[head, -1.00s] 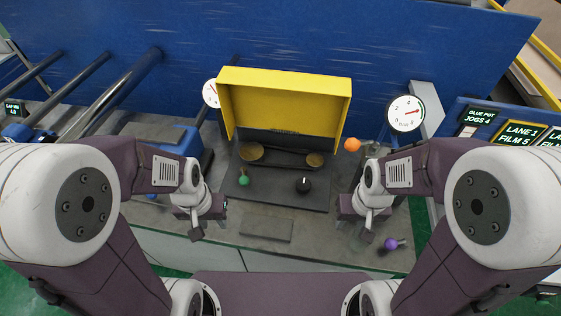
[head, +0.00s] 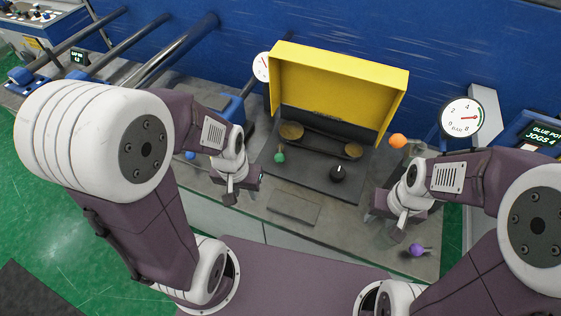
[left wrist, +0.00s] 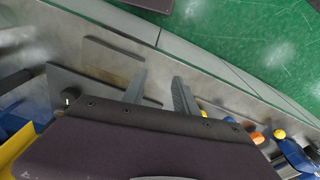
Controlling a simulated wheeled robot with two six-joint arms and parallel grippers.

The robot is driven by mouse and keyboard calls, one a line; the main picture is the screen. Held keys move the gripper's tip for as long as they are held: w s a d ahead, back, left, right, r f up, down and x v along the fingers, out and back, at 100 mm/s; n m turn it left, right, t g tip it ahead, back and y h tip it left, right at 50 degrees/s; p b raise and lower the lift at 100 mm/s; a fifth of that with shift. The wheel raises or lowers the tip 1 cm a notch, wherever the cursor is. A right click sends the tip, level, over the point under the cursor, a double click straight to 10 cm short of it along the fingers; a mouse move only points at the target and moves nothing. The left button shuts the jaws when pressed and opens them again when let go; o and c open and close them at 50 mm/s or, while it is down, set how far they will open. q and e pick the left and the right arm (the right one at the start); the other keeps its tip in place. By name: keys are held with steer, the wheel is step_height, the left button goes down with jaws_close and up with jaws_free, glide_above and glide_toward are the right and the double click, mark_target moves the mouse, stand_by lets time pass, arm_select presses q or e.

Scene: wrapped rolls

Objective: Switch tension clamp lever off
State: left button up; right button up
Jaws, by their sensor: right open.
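Several ball-ended levers and a knob show in the head view; I cannot read which one is the tension clamp lever. A green-ball lever (head: 279,157) and a black knob (head: 338,172) stand on the dark plate before the yellow hood (head: 340,82). An orange ball (head: 398,140) is right of the hood, and a purple-ball lever (head: 416,249) is at the front right. My left gripper (head: 229,194) is over the bench, left of the plate. Its fingers are apart and empty in the left wrist view (left wrist: 160,88). My right gripper (head: 396,218) is open, close to the purple ball.
A blue ball (head: 190,155) shows behind my left gripper. Round gauges (head: 461,118) stand beside the hood, before a blue wall (head: 400,30). Dark rollers (head: 175,55) are at the back left. A flat grey plate (head: 293,208) lies at the bench's front edge.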

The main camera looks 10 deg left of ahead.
arm_select(q)
steer(key=c, duration=0.5)
steer(key=shift+s+m, duration=0.5)
steer(key=shift+m, duration=0.1)
jaws_close()
steer(key=w+d+r+m+h+b, duration=0.1)
steer(key=w+r+m+h+b, duration=0.15)
steer(key=w, duration=0.65)
steer(key=w+d+r+m+h+b, duration=0.15)
steer(key=w+r+m, duration=0.25)
steer(key=w, duration=0.5)
steer(key=w+a+f+n+h+b, duration=0.1)
steer(key=w+a+f+b, duration=0.1)
steer(key=w+a+f, duration=0.4)
steer(key=a, duration=0.4)
steer(key=shift+f+n+t+h, duration=0.2)
steer(key=shift+n+t+h, duration=0.1)
steer(key=shift+n+h, duration=0.1)
